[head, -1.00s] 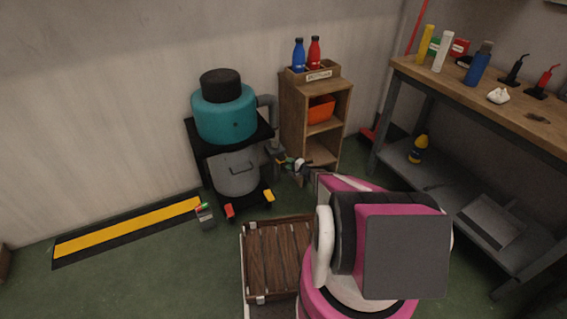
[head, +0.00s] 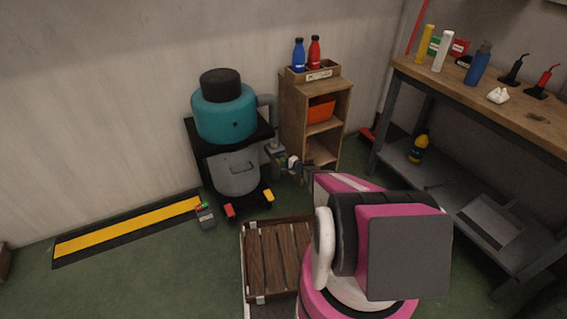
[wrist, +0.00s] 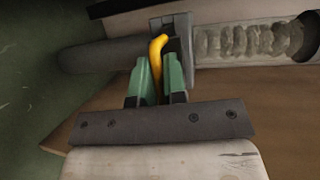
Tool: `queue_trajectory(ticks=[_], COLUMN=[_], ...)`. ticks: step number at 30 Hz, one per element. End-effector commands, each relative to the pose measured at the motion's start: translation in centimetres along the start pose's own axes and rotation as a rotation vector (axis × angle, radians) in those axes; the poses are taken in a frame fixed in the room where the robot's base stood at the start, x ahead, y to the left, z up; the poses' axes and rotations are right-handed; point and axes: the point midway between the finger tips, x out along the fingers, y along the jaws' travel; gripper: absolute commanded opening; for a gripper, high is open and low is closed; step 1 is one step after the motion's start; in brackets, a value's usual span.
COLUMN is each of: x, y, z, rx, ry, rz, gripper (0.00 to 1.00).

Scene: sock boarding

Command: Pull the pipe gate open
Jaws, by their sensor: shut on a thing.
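My gripper (wrist: 160,78) has its two green fingers shut on a yellow handle (wrist: 157,46), whose curved top shows above them in the wrist view. The handle is in front of a grey gate plate (wrist: 181,32) on the pipe. The pipe is dark grey on the left (wrist: 105,55) and a see-through section with lumpy contents (wrist: 250,43) on the right. In the head view the pipe (head: 268,103) comes down beside the teal-topped machine (head: 222,112), and my gripper (head: 289,161) is low at its right. The fingers are too small there to make out.
A wooden shelf (head: 288,120) with bottles stands close behind my gripper. A slatted wooden crate (head: 277,262) is on the floor in front. A workbench (head: 545,137) is at the right. Open green floor (head: 140,285) lies at the left.

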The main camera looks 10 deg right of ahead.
Motion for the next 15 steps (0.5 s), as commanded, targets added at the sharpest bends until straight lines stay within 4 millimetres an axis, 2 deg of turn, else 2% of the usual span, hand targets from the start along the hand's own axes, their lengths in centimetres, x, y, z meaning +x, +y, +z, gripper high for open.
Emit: queue_trajectory(ticks=[5,11,15], x=[-1.8,-5.5,-6.1], y=[0.4,1.2,1.5], z=[0.8,2.3,2.5], rx=[-0.004,-0.004,-0.006], ry=[0.000,0.001,0.000], rz=[0.006,0.007,0.007], gripper=[0.00,0.00,0.00])
